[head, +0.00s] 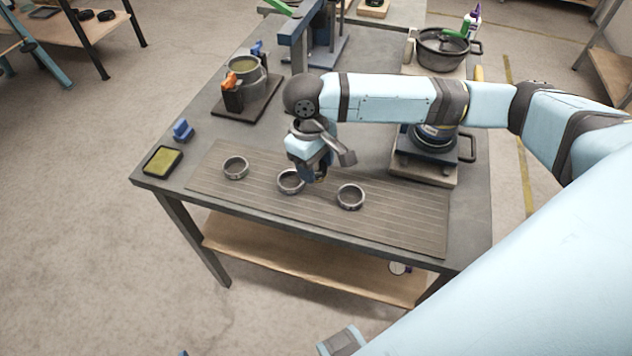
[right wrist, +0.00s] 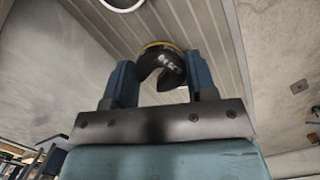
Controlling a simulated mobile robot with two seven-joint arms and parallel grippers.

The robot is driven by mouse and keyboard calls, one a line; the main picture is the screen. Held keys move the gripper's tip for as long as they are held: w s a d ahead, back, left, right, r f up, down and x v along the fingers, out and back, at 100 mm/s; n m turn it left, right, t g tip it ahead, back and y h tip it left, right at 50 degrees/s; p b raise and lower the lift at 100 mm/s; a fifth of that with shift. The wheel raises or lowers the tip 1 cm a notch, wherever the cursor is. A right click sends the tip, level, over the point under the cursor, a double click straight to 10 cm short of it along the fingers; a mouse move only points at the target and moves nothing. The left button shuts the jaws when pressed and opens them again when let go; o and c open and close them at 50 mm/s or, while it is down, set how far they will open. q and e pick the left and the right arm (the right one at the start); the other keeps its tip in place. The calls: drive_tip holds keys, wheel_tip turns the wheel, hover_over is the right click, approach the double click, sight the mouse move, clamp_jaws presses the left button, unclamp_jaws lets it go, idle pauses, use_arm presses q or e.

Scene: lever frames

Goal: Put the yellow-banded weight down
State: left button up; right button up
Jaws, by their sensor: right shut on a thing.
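My right gripper (head: 314,172) is shut on the yellow-banded weight, low over the grooved board (head: 400,222) at the table's front. In the right wrist view the dark weight (right wrist: 162,66), with a yellow band and pale markings, sits between the blue fingers. It mostly hides behind the gripper in the head view, and I cannot tell whether it touches the board. Three grey rings lie in a row on the board: a left one (head: 235,160), a middle one (head: 288,190) and a right one (head: 351,205). The gripper is beside the middle ring's right edge.
A yellow-topped tray (head: 162,161) and a blue block (head: 183,129) are at the table's left. Behind them a pot (head: 246,72) stands on a dark base. A dark round thing on a block (head: 425,165) is behind my right arm.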

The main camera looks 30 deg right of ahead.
sight(318, 191)
wheel_tip(318, 191, down, 6)
idle(0.5)
drive_tip(key=o, duration=1)
drive_tip(key=shift+f, duration=0.1)
drive_tip(key=shift+o, duration=0.2)
